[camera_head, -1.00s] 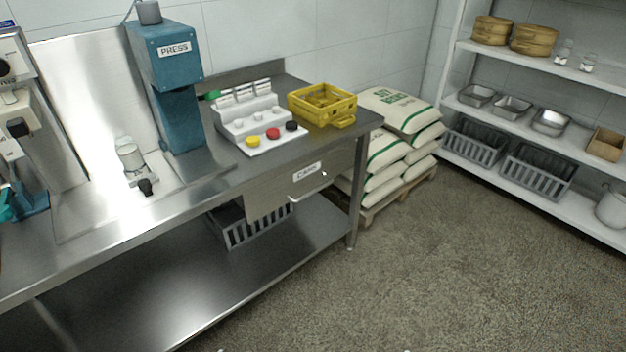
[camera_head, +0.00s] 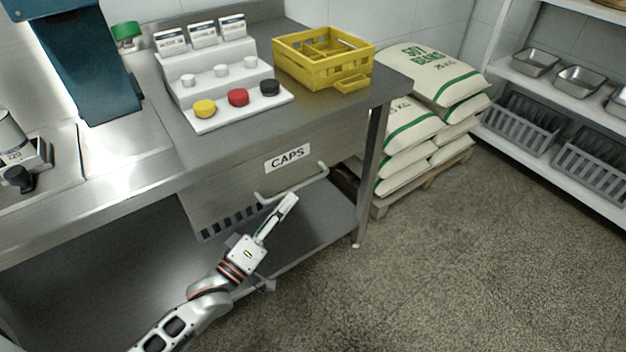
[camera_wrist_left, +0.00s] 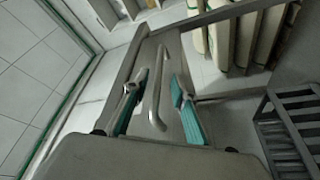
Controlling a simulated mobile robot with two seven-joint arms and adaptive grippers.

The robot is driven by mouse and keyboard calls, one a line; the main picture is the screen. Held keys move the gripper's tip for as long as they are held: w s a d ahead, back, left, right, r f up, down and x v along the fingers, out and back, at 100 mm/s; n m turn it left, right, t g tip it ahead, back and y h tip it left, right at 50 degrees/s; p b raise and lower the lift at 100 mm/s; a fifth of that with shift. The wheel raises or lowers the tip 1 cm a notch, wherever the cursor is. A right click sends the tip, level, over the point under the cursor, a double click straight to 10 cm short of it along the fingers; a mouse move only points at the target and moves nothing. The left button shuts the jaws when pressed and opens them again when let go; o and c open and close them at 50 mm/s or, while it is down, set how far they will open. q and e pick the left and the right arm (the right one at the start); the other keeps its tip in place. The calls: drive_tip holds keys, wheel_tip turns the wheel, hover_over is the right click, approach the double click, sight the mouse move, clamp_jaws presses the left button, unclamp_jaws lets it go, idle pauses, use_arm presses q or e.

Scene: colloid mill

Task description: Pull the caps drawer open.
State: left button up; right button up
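The caps drawer (camera_head: 225,190) is a grey metal front under the worktop, with a white CAPS label (camera_head: 287,158) and a pale bar handle (camera_head: 310,180). It looks shut. My left gripper (camera_head: 287,205) is just in front of and below the handle in the head view. In the left wrist view my left gripper (camera_wrist_left: 157,102) is open, its teal-padded fingers on either side of the handle (camera_wrist_left: 154,88). The handle appears between the fingers without visible contact; the exact depth is hard to tell. My right gripper is not in view.
On the worktop (camera_head: 330,112) stand a white stepped rack (camera_head: 195,122) with coloured caps and a yellow crate (camera_head: 300,72). A table leg (camera_head: 372,150) and stacked soy bean sacks (camera_head: 415,135) are right of the drawer. The floor in front (camera_head: 450,260) is clear.

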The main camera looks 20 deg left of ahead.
sight(301, 184)
use_arm(q)
drive_tip(key=x, duration=0.6)
drive_tip(key=shift+w+r+b, duration=0.1)
drive_tip(key=shift+w+b, duration=0.1)
drive_tip(key=shift+b, duration=0.15)
clamp_jaws()
